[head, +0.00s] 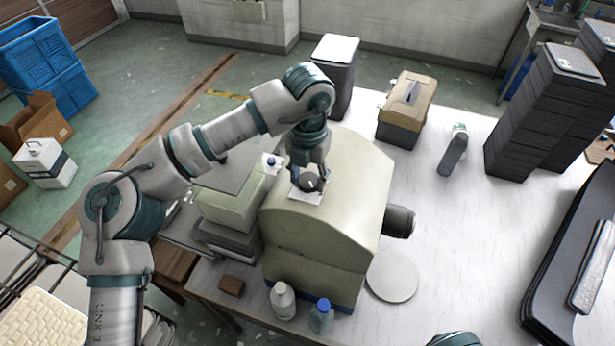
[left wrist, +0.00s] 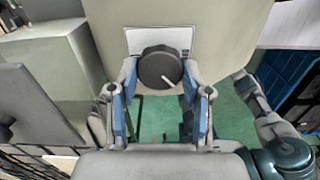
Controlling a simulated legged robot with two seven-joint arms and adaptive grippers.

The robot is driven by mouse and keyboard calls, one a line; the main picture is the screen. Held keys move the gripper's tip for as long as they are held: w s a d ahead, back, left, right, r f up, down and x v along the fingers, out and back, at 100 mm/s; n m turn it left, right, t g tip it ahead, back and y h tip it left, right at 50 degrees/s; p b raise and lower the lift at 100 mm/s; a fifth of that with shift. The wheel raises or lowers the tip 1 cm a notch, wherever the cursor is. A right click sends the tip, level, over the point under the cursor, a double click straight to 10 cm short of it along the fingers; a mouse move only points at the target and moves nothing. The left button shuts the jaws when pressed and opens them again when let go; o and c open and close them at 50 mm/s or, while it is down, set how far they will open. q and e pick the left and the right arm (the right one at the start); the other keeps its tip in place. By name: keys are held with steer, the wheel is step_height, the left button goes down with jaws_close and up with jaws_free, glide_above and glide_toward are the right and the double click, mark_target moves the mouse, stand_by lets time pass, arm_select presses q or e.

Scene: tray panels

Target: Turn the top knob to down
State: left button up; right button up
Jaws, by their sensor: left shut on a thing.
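A dark round knob (head: 309,184) sits on a white plate (head: 304,197) on the curved top of a beige housing (head: 318,238). In the left wrist view the knob (left wrist: 158,62) shows a white pointer line aimed to the lower right of the picture. My left gripper (head: 307,177) reaches down to the knob from above. Its fingertips (left wrist: 160,78) are shut on the knob, one on each side. The fingers partly hide the knob in the head view. My right gripper is not in view.
A white bottle (head: 283,300) and a blue-capped bottle (head: 321,317) stand in front of the housing. A grey round disc (head: 392,276) lies to its right. The table's middle right is mostly clear.

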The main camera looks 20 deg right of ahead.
mark_target(310, 177)
arm_select(q)
steer(key=n+b, duration=0.1)
steer(key=n, duration=0.3)
steer(key=shift+f+n, duration=0.1)
steer(key=shift+n, duration=0.2)
steer(key=shift+w+n+b, duration=0.1)
steer(key=shift+n+b, duration=0.4)
steer(key=shift+n, duration=2.1)
steer(key=o, duration=1)
steer(key=shift+c, duration=0.2)
steer(key=shift+o, duration=1)
steer(key=shift+w+d, duration=0.15)
steer(key=shift+w, duration=0.05)
steer(key=shift+s+r, duration=0.15)
steer(key=shift+r, duration=0.1)
step_height(310, 177, up, 12)
steer(key=shift+w+d+f, duration=0.15)
steer(key=shift+w+f, duration=0.1)
